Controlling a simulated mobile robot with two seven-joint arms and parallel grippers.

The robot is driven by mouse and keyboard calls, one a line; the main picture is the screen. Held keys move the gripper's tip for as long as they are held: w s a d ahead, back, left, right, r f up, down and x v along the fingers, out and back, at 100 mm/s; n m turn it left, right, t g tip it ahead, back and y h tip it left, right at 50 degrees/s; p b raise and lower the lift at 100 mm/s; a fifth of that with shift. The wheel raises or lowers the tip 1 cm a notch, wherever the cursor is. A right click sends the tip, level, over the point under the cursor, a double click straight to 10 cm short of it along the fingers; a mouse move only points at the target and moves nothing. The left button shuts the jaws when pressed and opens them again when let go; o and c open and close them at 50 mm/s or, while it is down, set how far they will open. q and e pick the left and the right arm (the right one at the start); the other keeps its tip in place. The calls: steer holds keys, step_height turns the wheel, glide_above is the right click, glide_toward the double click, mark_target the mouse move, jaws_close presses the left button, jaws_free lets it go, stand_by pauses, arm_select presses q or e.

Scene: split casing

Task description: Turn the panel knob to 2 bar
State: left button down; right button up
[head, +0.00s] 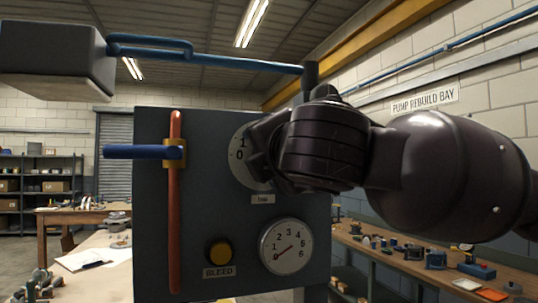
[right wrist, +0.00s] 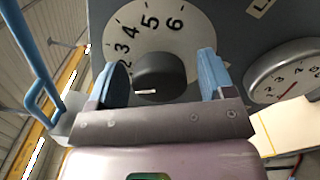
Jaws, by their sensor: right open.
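The dark panel knob (right wrist: 160,72) stands on a pale round dial plate (right wrist: 190,38) with printed numbers; 3 to 6 read clearly in the right wrist view. A short white mark on the knob points left in that view; the number it lines up with is hidden. My right gripper (right wrist: 162,63) is open, its blue fingers on either side of the knob, with a gap visible at least on the right. In the head view my right arm covers the knob and most of the dial (head: 240,168), leaving 0 and 1 showing. My left gripper is out of view.
A copper pipe (head: 175,215) with a blue lever (head: 135,152) stands left. Workbenches flank the panel.

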steer(key=b+v, duration=0.2)
steer(key=v, duration=0.8)
steer(key=shift+s+d, duration=0.15)
steer(key=shift+s, duration=0.25)
